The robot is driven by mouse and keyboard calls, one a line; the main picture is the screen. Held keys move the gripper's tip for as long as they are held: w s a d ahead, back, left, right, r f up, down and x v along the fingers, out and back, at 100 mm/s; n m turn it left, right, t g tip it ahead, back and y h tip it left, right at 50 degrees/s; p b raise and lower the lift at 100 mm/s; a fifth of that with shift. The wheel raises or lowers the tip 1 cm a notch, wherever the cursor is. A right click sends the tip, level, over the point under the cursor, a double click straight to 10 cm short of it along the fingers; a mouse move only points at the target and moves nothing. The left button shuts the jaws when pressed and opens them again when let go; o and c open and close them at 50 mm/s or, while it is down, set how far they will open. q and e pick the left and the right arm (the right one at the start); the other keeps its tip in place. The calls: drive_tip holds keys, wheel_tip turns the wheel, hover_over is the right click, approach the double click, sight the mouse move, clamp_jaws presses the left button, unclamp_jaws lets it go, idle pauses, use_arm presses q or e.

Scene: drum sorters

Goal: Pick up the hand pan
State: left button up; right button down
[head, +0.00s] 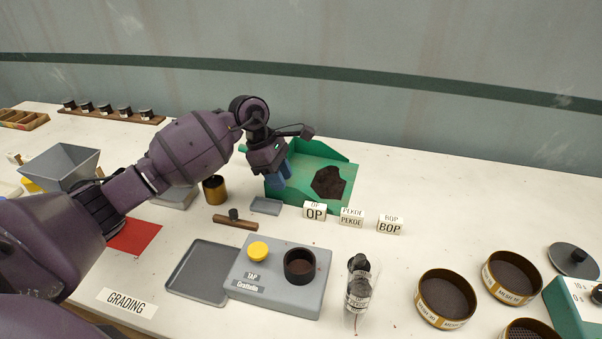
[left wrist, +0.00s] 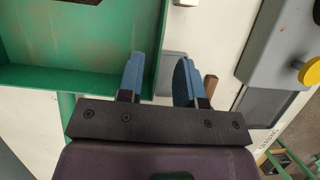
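A green pan (head: 300,152) with raised walls and a handle stub (head: 243,148) lies on the white table, a dark heap (head: 330,182) inside; I take it for the hand pan. My left gripper (head: 282,172) is over its near left side, blue fingers pointing down, hiding part of it. In the left wrist view the gripper (left wrist: 160,75) is open and empty. The pan's edge wall (left wrist: 158,45) appears between the two fingers there; I cannot tell whether they touch it. The handle (left wrist: 68,105) runs under the gripper body. My right gripper is out of view.
A small grey tray (head: 265,206), a brass cup (head: 214,189) and a wooden bar (head: 235,222) sit close in front of the pan. The grey tap box (head: 280,278) is nearer.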

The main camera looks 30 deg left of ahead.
sight(290, 204)
use_arm(q)
drive_tip(key=shift+x, duration=2.65)
drive_tip(key=shift+w, duration=0.1)
drive_tip(key=shift+r, duration=0.1)
clamp_jaws()
